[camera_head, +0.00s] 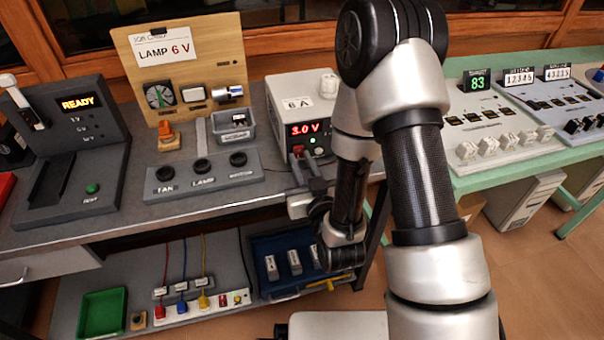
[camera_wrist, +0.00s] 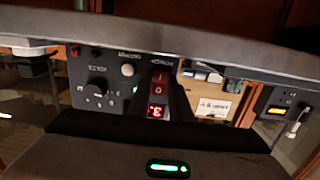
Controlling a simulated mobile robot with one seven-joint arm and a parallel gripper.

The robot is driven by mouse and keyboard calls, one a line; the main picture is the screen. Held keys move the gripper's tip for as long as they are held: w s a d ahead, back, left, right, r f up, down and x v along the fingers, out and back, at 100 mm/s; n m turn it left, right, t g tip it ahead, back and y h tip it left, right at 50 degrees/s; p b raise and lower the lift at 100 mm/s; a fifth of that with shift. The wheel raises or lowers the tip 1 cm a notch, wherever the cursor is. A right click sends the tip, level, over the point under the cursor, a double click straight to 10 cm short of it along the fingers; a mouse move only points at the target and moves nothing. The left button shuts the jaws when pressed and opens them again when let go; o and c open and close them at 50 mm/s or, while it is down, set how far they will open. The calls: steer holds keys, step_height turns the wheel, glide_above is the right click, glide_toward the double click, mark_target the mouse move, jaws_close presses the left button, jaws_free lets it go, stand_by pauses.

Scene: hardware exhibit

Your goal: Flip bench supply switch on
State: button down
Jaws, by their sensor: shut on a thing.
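The bench supply (camera_head: 316,108) is a light box on the bench with a dark front. Its red display reads 3.0 V. The red rocker switch (camera_wrist: 160,82), marked I and O, shows in the wrist view above part of the lit display (camera_wrist: 157,111). A black round knob (camera_wrist: 97,90) is left of it. In the head view a small red part (camera_head: 298,150) is low on the supply's front, beside a green light. My gripper (camera_head: 312,180) is at the front, just below that, shut on what appears to be the switch. The contact itself is hidden.
A grey block with FAN and LAMP knobs (camera_head: 203,178) lies left of the supply, before a wooden LAMP 6 V board (camera_head: 223,50). A READY unit (camera_head: 80,125) stands at far left. A lower shelf holds a green tray (camera_head: 102,314) and blue tray (camera_head: 264,250).

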steer(key=shift+w+r, duration=0.1)
steer(key=c, duration=1.6)
jaws_free()
